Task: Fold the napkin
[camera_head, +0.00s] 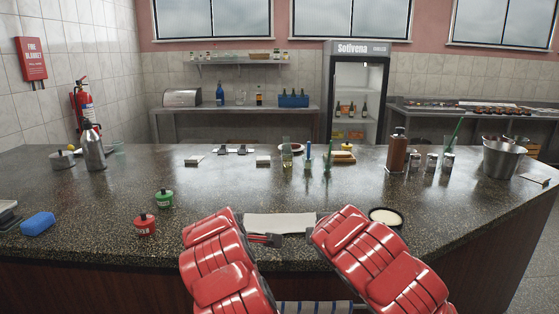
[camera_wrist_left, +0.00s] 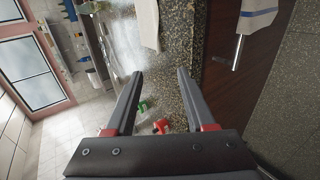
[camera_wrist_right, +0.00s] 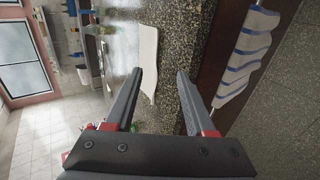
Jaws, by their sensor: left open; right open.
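A white napkin (camera_head: 280,224) lies on the dark speckled counter near its front edge, between my two arms. It also shows at the top of the left wrist view (camera_wrist_left: 148,24) and in the right wrist view (camera_wrist_right: 148,58). It looks flat, partly hidden by my arms in the head view. My left gripper (camera_head: 270,240) is open and empty at the napkin's near edge; in its wrist view the fingers (camera_wrist_left: 160,75) are spread apart. My right gripper (camera_wrist_right: 160,75) is open and empty, mostly hidden behind my right arm in the head view.
A small bowl (camera_head: 386,217) stands right of the napkin. Bottles stand behind. A striped towel (camera_wrist_right: 246,52) hangs at the counter's front.

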